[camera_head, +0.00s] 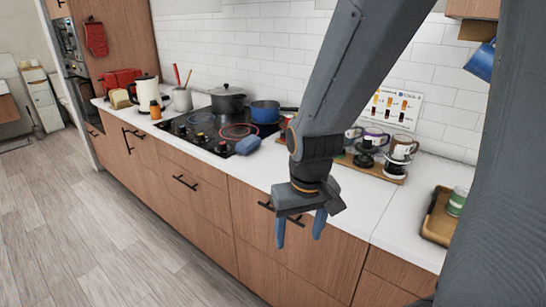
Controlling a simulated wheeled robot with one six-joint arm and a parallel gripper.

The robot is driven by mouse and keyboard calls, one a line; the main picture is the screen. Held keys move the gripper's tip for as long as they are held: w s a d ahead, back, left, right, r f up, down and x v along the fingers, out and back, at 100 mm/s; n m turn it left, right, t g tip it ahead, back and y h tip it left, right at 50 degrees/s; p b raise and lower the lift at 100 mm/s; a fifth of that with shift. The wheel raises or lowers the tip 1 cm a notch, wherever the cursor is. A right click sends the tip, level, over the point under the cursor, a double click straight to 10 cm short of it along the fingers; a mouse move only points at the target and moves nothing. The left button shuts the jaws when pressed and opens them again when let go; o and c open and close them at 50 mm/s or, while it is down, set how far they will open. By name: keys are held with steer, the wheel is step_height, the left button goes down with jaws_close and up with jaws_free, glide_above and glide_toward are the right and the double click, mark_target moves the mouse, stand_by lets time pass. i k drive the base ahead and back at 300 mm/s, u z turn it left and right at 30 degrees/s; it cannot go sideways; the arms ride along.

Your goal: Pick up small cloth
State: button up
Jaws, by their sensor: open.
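A small blue item (248,145), which looks like a folded cloth, lies at the front right corner of the black cooktop. It is too small in view to be sure of its material. My gripper (299,241) points down in front of the drawers, to the right of and nearer than the blue item. Its two blue fingers are apart with nothing between them. The gripper and the blue item are clearly apart.
A dark pot (228,99) and a blue pan (265,112) stand on the cooktop (190,127). A wooden tray (381,172) with cups is at the right, near another tray (437,228). White counter between cooktop and cups is partly hidden by my arm.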

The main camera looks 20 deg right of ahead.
mark_target(251, 142)
steer(key=u, duration=0.3)
steer(key=k, duration=0.35)
steer(key=u, duration=1)
steer(key=k, duration=1)
steer(key=u, duration=0.6)
steer(key=i, duration=1.35)
steer(key=z, duration=0.55)
steer(key=i, duration=1.7)
steer(key=z, duration=1.25)
steer(key=i, duration=1)
steer(key=z, duration=1.6)
steer(key=i, duration=0.5)
steer(key=z, duration=0.3)
